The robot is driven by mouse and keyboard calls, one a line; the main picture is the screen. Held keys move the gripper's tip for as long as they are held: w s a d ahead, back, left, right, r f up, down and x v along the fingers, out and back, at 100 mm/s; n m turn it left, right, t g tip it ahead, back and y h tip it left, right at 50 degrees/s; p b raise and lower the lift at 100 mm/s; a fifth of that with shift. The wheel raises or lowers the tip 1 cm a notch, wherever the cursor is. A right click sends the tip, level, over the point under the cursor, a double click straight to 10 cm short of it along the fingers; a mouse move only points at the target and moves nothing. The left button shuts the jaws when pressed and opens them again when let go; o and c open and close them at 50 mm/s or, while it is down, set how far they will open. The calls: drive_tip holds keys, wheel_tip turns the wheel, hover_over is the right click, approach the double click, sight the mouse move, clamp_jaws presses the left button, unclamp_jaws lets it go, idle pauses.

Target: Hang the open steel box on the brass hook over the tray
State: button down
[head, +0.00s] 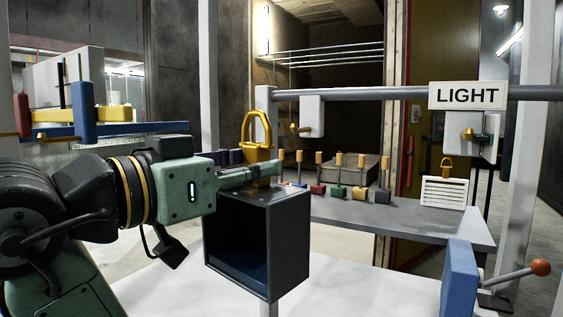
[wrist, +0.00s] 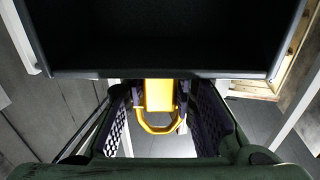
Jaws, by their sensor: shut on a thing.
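The open steel box (head: 257,240) is dark, with its open side facing the camera, and hangs in the air at the centre of the head view. A yellow bail (head: 258,145) rises from its top. My gripper (head: 262,173) comes from the left and is shut on this bail. In the wrist view the bail (wrist: 158,105) sits between the two fingers, with the dark box (wrist: 165,40) above. A brass hook (head: 300,129) is on a white plate under the grey rail, right of the bail and apart from it. Another brass hook (head: 468,134) is below the LIGHT sign.
The grey rail (head: 380,94) runs across, with the LIGHT sign (head: 467,95) at right. Several small coloured blocks with pegs stand on a grey shelf (head: 420,222). A white slatted box (head: 444,192) with a yellow loop is at its right. A blue block (head: 459,280) with a red-knobbed lever is at lower right.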

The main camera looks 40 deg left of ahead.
drive_tip(key=shift+s+r, duration=0.1)
drive_tip(key=shift+s, duration=0.15)
drive_tip(key=w+a+f, duration=0.1)
drive_tip(key=w+a, duration=0.2)
drive_tip(key=w, duration=0.9)
drive_tip(key=shift+w, duration=0.25)
idle(1.3)
drive_tip(key=shift+f, duration=0.1)
drive_tip(key=shift+f, duration=0.4)
idle(1.2)
idle(0.4)
drive_tip(key=c, duration=1.7)
unclamp_jaws()
drive_tip(key=shift+o, duration=0.6)
